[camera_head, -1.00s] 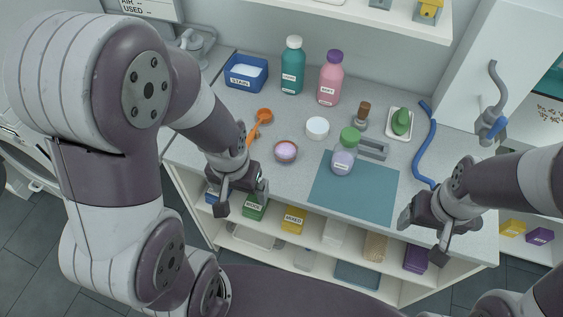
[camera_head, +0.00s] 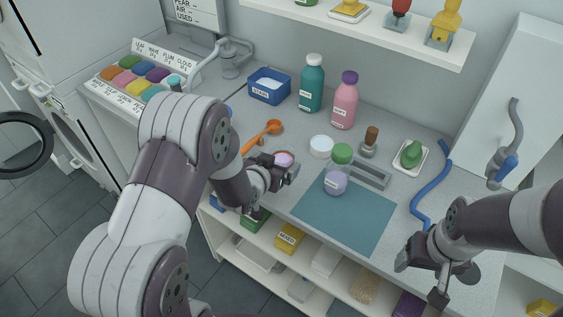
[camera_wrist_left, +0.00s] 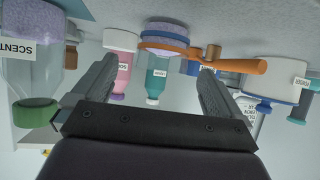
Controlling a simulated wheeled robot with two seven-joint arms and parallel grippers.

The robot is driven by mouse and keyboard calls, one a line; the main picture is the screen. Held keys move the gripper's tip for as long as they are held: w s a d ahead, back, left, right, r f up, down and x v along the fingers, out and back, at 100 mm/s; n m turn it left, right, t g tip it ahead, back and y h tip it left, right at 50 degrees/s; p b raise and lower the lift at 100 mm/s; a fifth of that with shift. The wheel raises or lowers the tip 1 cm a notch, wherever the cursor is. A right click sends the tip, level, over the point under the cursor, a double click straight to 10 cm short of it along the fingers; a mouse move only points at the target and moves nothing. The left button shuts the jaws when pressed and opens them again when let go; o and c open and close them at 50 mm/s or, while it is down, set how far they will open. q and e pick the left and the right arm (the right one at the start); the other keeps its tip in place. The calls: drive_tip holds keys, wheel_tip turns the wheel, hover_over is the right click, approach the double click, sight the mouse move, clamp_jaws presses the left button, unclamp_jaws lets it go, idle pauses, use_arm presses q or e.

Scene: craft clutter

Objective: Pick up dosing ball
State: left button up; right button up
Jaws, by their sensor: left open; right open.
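The likely dosing ball is a small round cup with lilac contents (camera_head: 285,157), on the counter left of the teal mat. My left gripper (camera_head: 281,170) is open beside its near side, partly hiding it. In the left wrist view, which looks upside down, the cup (camera_wrist_left: 163,38) appears ahead between the open fingers (camera_wrist_left: 158,78); I see nothing gripped. My right gripper (camera_head: 420,280) is open and empty near the counter's front right.
A green-capped lilac jar (camera_head: 336,180) stands on the teal mat (camera_head: 345,218). An orange scoop (camera_head: 262,135) and white tub (camera_head: 321,146) are close to the cup. Teal (camera_head: 312,85) and pink (camera_head: 344,105) bottles stand behind. A blue hose (camera_head: 430,188) lies right.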

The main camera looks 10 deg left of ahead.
sight(286, 154)
use_arm(q)
drive_tip(key=shift+w+d+f, duration=0.15)
drive_tip(key=shift+w+d, duration=0.1)
drive_tip(key=shift+w, duration=0.15)
drive_tip(key=x, duration=0.5)
drive_tip(key=shift+a+p, duration=0.35)
drive_tip(key=shift+p, duration=0.05)
drive_tip(key=shift+s, duration=0.1)
drive_tip(key=c, duration=1)
drive_tip(key=shift+c, duration=0.2)
